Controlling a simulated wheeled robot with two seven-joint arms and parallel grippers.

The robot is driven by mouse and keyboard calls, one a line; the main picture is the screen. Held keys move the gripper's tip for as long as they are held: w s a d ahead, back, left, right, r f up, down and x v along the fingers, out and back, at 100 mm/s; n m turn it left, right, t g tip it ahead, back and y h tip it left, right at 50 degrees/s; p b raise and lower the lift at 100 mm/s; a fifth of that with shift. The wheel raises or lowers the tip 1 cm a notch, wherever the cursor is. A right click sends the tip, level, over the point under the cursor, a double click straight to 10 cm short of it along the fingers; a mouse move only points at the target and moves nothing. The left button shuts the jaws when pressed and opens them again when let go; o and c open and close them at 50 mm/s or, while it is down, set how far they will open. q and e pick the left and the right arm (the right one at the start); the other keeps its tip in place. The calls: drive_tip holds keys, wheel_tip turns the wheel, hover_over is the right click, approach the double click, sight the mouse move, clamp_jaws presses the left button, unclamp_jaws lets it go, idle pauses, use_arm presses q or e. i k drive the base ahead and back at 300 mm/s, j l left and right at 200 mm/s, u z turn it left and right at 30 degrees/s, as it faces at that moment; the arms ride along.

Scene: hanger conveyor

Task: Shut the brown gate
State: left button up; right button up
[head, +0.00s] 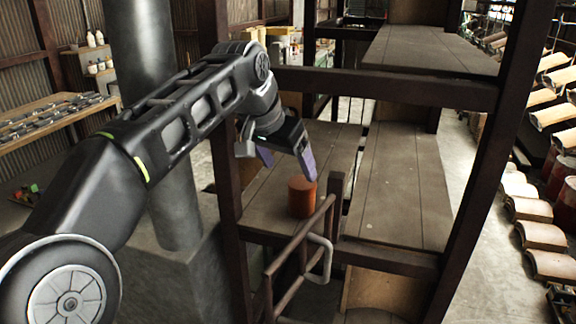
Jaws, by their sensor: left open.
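The brown gate (300,236) is a frame of dark brown bars at the front of the wooden rack, in the lower middle of the head view. It stands at an angle to the rack's front edge, with its near end toward me. A pale grey looped handle (327,262) is fixed to it. My left gripper (286,160) is open and empty, above the shelf and higher than the gate, apart from it. Its two purple-grey fingers point down. The gate's lower part is cut off by the picture edge. My right gripper is not in view.
An orange-brown cylinder (301,198) stands on the shelf (262,205) just behind the gate, below my left gripper. Dark rack posts (224,150) and a crossbar (390,87) surround the opening. A grey column (150,100) stands at left.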

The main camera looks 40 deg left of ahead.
sight(302, 235)
drive_tip(key=k+l, duration=0.1)
drive_tip(key=k, duration=0.75)
drive_tip(key=k+l, duration=0.2)
drive_tip(key=i+l, duration=0.4)
drive_tip(key=i, duration=0.15)
